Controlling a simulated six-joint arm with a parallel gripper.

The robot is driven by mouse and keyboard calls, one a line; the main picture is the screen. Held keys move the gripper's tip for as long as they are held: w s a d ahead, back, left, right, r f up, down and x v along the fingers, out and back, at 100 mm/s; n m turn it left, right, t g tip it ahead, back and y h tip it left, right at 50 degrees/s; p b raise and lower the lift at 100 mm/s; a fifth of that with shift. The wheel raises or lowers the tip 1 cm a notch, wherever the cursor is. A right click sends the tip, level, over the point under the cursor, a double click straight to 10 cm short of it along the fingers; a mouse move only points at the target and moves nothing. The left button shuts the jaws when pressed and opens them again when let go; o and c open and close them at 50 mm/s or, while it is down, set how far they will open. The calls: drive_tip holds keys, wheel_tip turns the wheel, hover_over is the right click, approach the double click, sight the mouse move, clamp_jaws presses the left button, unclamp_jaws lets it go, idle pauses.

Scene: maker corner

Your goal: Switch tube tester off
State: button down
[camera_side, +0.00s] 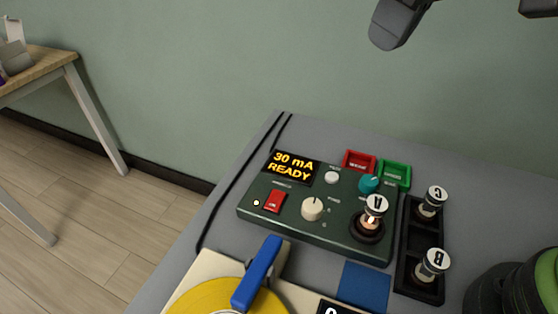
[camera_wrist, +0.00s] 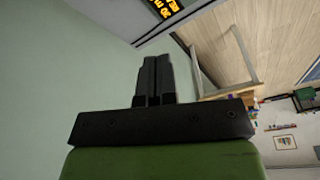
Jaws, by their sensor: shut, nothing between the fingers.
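The tube tester (camera_side: 290,225) is a dark green box on the grey bench. Its display (camera_side: 290,167) glows "30 mA READY". A red rocker switch (camera_side: 274,201) sits at its left, with a small lit lamp (camera_side: 256,203) beside it. A cream knob (camera_side: 312,208), a white button and a teal knob are on the panel. Tube A (camera_side: 375,208) stands in the socket and glows orange. My gripper (camera_wrist: 154,62) is shut and empty in the wrist view, clear of the tester. Part of the display (camera_wrist: 163,8) shows at the top of that view. The fingertips are not clear in the side view.
Tubes C (camera_side: 432,203) and B (camera_side: 432,265) stand in a black rack right of the tester. Red (camera_side: 359,160) and green (camera_side: 395,173) trays sit behind it. A yellow disc (camera_side: 222,298) with a blue bar (camera_side: 258,272) lies in front. A cable runs along the left.

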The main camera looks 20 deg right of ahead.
drive_tip(key=w+a+f+n+g+h, duration=0.1)
drive_tip(key=w+a+f+n, duration=0.2)
drive_tip(key=a+f, duration=0.35)
drive_tip(key=n+h, duration=0.1)
drive_tip(key=n, duration=0.1)
hover_over(276, 201)
drive_tip(key=shift+g, duration=0.3)
drive_tip(key=f, duration=0.6)
drive_tip(key=shift+s+a, duration=0.2)
drive_tip(key=shift+s, duration=0.05)
drive_tip(key=f, duration=0.4)
drive_tip(key=d+f, duration=0.1)
drive_tip(key=f, duration=0.4)
drive_tip(key=w+f, duration=0.1)
drive_tip(key=f, duration=0.3)
drive_tip(key=shift+w+d+f, duration=0.1)
drive_tip(key=shift+d+f, duration=0.05)
drive_tip(key=shift+f, duration=0.25)
drive_tip(key=shift+f, duration=0.2)
drive_tip(key=shift+s+a+r, duration=0.2)
drive_tip(key=shift+s+a, duration=0.35)
